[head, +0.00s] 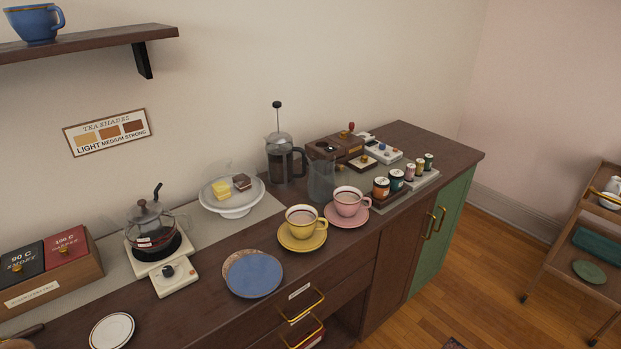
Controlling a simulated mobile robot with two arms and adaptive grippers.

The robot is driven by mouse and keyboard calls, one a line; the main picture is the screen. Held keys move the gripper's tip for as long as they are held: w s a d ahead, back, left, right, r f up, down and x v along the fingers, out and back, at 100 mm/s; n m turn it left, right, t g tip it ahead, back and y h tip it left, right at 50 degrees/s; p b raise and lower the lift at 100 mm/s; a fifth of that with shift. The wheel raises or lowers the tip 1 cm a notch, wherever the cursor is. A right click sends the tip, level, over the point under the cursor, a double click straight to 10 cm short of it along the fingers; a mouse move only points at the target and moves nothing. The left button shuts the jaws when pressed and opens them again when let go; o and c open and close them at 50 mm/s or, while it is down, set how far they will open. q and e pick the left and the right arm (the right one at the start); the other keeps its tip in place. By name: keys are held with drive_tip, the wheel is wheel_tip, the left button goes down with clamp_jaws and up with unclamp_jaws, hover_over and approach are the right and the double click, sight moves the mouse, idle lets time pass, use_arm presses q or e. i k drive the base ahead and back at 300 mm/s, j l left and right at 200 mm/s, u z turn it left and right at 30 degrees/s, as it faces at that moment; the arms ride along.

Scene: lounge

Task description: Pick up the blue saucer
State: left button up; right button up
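The blue saucer (255,276) lies flat near the front edge of the dark wooden counter, in the lower middle of the head view. A brownish rim shows at its upper left edge; I cannot tell whether this is a second plate under it or part of its pattern. The saucer's top is bare. Neither of my grippers is in view.
To its right stand a yellow cup (301,222) on a yellow saucer (302,240) and a pink cup (347,203). A cake stand (231,206) is behind, a kettle (152,224) and scale-like base (175,280) to the left, a white saucer (111,331) at front left.

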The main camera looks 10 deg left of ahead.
sight(254, 276)
drive_tip(key=l+u, duration=0.1)
drive_tip(key=u, duration=0.4)
drive_tip(key=i+l+u, duration=0.1)
drive_tip(key=u, duration=0.4)
